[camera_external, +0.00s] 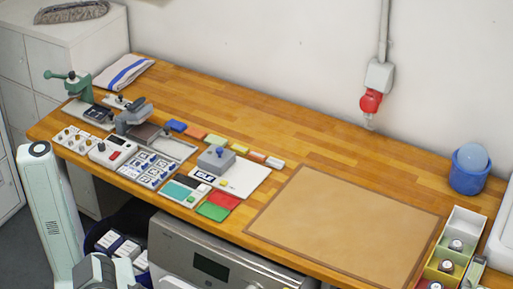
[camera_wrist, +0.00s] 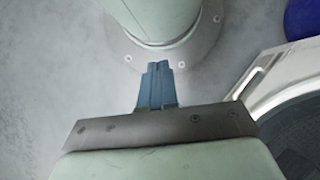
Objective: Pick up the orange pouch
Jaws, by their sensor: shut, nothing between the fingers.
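I cannot make out an orange pouch for certain. In the external view a row of small coloured pieces lies on the wooden bench (camera_external: 290,150), among them an orange-red one (camera_external: 196,133) and a smaller orange one (camera_external: 257,156); they are too small to tell what they are. In the wrist view my gripper (camera_wrist: 158,66) is shut and empty, its blue-grey fingertips together. It points at the grey floor by my own base, away from the bench top. My gripper does not show in the external view; only pale arm parts do, at lower left.
Stamps, cards and small fixtures crowd the bench's left half. A tan mat (camera_external: 345,225) lies bare at right, near a divided box (camera_external: 465,222) and a blue bucket (camera_external: 468,178). A front-loading machine (camera_external: 215,255) stands below, also in the wrist view (camera_wrist: 265,85).

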